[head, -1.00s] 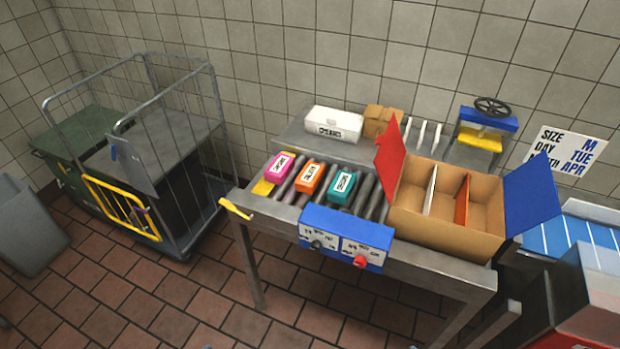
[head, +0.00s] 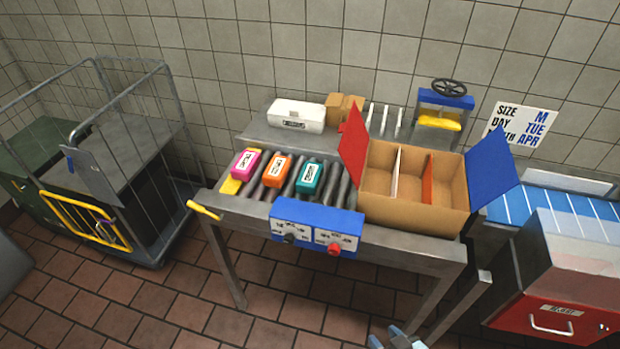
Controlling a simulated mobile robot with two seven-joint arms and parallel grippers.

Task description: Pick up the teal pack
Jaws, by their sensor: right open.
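The teal pack (head: 310,177) lies on the grey rollers of the metal table, with a white label on top. It is the rightmost of three packs in a row, beside the orange pack (head: 277,171) and the pink pack (head: 246,164). My right gripper (head: 394,338) just enters at the bottom edge of the head view, open, well below and in front of the table, far from the teal pack. Most of it is cut off by the frame. My left gripper is not in view.
A cardboard box (head: 414,211) with dividers and open red and blue flaps stands right of the rollers. A blue control box (head: 316,228) with knobs fronts them. A yellow handle (head: 204,210) juts out at the left corner. A wire cart (head: 119,165) stands left, a red-fronted unit (head: 549,318) right.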

